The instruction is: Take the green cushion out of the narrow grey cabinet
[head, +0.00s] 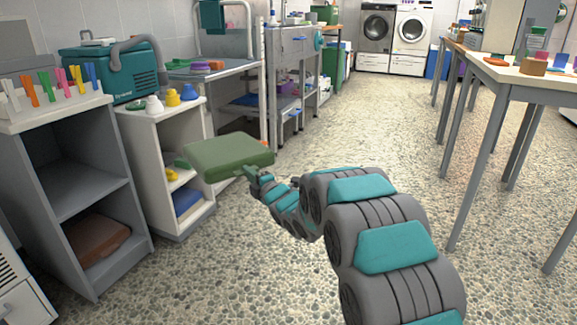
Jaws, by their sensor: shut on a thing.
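The green cushion (229,157) is a flat, thick pad. My gripper (254,173) is shut on its near right edge and holds it up in the air, roughly level, in front of the white shelf. The narrow grey cabinet (73,188) stands at the left with an open front. Its upper compartment is empty. A brown cushion (97,241) lies in its lower compartment. The cushion is outside the grey cabinet, to its right, and hides part of the white shelf.
Coloured pegs (51,85) stand on the grey cabinet's top. The white shelf (140,128) beside it holds small coloured things and a blue block (187,202). A metal trolley (290,80) stands behind. A long table (510,85) is at the right. The pebbled floor (370,125) between is clear.

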